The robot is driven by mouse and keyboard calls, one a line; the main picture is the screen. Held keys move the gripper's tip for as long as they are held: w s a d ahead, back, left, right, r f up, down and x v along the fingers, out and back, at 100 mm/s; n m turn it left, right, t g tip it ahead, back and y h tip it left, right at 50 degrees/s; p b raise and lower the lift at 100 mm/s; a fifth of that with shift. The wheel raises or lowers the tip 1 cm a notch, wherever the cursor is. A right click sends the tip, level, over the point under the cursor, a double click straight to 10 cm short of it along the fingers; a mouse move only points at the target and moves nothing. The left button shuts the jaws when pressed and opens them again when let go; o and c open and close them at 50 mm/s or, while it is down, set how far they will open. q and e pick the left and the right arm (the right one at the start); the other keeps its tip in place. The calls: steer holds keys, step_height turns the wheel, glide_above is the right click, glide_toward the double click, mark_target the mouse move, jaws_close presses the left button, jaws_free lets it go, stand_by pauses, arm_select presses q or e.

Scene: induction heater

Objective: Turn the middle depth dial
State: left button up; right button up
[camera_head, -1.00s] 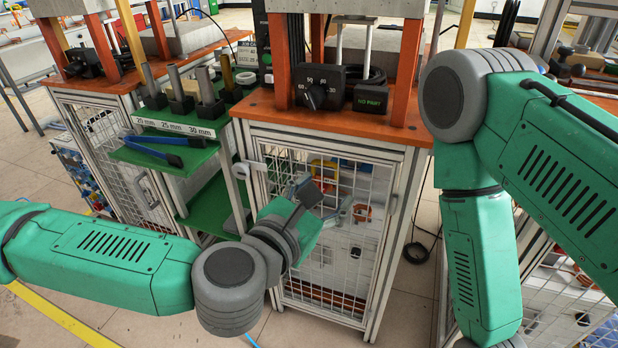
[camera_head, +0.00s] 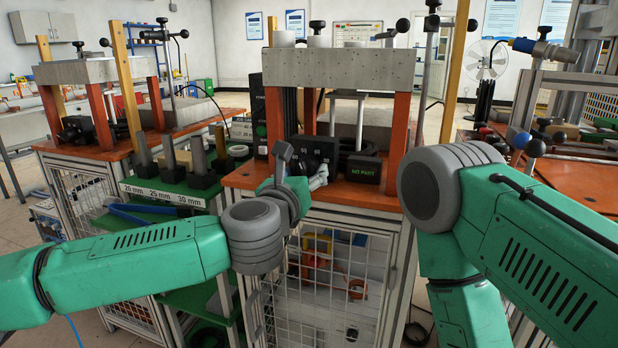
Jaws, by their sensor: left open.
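The middle depth dial (camera_head: 322,150) is a black box with white numbers around it, on the orange top of the middle machine. My left gripper (camera_head: 302,168) is in front of the box, its fingers spread apart and empty. One dark finger stands up at the box's left edge, and the other reaches along its lower right. The knob is mostly hidden or too dark to make out, and I cannot tell whether the gripper touches it. My right arm stands at the right, and its gripper is out of view.
A black "NO PART" display (camera_head: 363,168) sits just right of the dial. Orange posts (camera_head: 397,125) carry a grey press block (camera_head: 345,68) above. Several metal cylinders in black holders stand left, over blue-handled tongs (camera_head: 128,214). Another dial (camera_head: 75,130) is on the left machine.

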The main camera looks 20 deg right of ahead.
arm_select(q)
steer(key=shift+w+a+r, duration=0.15)
steer(key=shift+w+a, duration=0.1)
steer(key=shift+w, duration=0.25)
steer(key=shift+d, duration=0.7)
steer(key=o, duration=0.5)
steer(key=shift+d, duration=0.2)
steer(key=c, duration=0.4)
steer(key=shift+s+a, duration=0.1)
steer(key=shift+a, duration=0.05)
steer(key=c, duration=0.8)
steer(key=shift+c, duration=1.4)
steer(key=shift+d, duration=0.3)
steer(key=shift+c, duration=0.8)
